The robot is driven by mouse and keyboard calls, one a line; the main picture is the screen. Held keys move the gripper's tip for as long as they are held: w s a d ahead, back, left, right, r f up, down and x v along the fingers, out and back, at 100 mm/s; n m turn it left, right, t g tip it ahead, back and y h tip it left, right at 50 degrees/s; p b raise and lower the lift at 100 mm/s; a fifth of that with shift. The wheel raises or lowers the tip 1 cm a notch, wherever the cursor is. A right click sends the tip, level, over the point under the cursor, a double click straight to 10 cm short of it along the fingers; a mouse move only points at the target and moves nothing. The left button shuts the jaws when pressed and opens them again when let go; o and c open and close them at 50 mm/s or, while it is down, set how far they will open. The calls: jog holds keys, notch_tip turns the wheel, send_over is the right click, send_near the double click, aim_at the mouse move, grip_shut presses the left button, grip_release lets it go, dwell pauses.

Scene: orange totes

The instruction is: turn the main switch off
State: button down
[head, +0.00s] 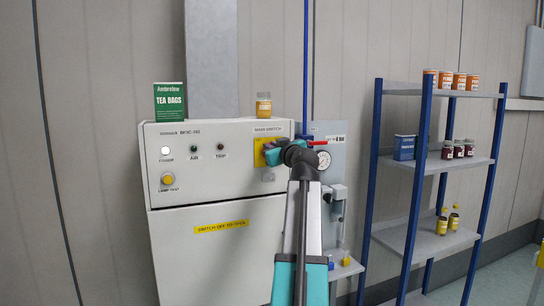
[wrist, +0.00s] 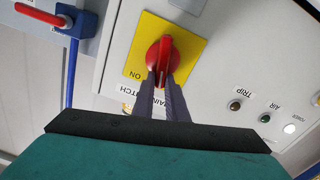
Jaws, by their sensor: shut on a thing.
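The main switch is a red handle (wrist: 167,50) on a yellow plate (wrist: 138,52), seen close up in the wrist view with an ON label beside its lower end. My gripper (wrist: 163,76) is shut on the red handle, one dark finger on each side. In the head view the yellow plate (head: 259,151) shows at the right of the white cabinet (head: 215,168), under the MAIN SWITCH label. My gripper (head: 272,156) reaches it there and hides the handle.
A red lever (head: 317,143) on a blue valve sits just right of my gripper, near a gauge (head: 323,160). A jar (head: 263,105) and a tea box (head: 169,101) stand on the cabinet. A blue-framed shelf (head: 420,165) is at the right.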

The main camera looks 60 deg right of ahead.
jog(key=shift+w+a+f+n+b, duration=0.3)
jog(key=shift+f+n+b, duration=0.2)
jog(key=shift+n+b, duration=2.55)
jog(key=shift+w+a+f+n+b, duration=0.15)
jog(key=shift+a+f+n+b, duration=0.3)
jog(key=shift+n+b, duration=2.6)
jog(key=shift+w+a+f+n+b, duration=0.4)
jog(key=shift+n+b, duration=1)
jog(key=shift+b, duration=3.3)
jog(key=shift+s+d+f, duration=0.15)
jog(key=shift+s+d, duration=0.05)
jog(key=shift+d, duration=0.05)
jog(key=c, duration=1.8)
grip_release()
jog(key=shift+o, duration=0.2)
